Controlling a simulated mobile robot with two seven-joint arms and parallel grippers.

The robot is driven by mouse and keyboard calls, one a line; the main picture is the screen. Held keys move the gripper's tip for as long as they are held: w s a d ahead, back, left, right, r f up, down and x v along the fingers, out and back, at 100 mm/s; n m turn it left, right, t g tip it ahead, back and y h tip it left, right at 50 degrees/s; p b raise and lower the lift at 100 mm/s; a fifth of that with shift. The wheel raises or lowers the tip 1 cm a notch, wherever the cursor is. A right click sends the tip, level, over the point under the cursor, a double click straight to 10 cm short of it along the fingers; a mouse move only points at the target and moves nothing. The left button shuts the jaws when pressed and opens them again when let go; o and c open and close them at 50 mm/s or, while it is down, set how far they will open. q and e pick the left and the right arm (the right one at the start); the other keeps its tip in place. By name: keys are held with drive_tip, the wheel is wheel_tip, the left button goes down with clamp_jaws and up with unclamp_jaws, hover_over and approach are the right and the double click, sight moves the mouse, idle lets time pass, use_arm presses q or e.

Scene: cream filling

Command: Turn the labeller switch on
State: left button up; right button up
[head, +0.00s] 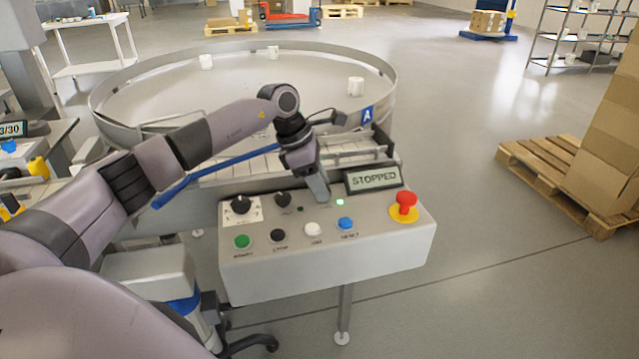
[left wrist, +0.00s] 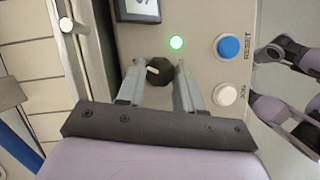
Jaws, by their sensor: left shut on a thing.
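The control box (head: 330,264) stands on a thin leg in front of the round table. My left gripper (head: 319,198) reaches down onto its top, left of the green lamp (head: 340,202). In the left wrist view, its two fingers (left wrist: 160,75) are shut on a black rotary switch (left wrist: 158,73), one finger on each side. A pale pointer mark on the switch points to the left of that picture. The green lamp (left wrist: 176,43) beside it is lit. In the head view the gripper hides this switch, and its label cannot be read.
The display (head: 373,179) reads STOPPED. Two other black knobs (head: 240,204) (head: 283,198), a row of push buttons (head: 312,229) and a red emergency stop (head: 404,203) are close by. The round table (head: 250,75) holds several white jars.

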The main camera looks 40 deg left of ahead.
sight(307, 199)
idle(0.4)
use_arm(q)
drive_tip(key=o, duration=1)
drive_tip(key=shift+r, duration=0.15)
drive_tip(key=v, duration=0.7)
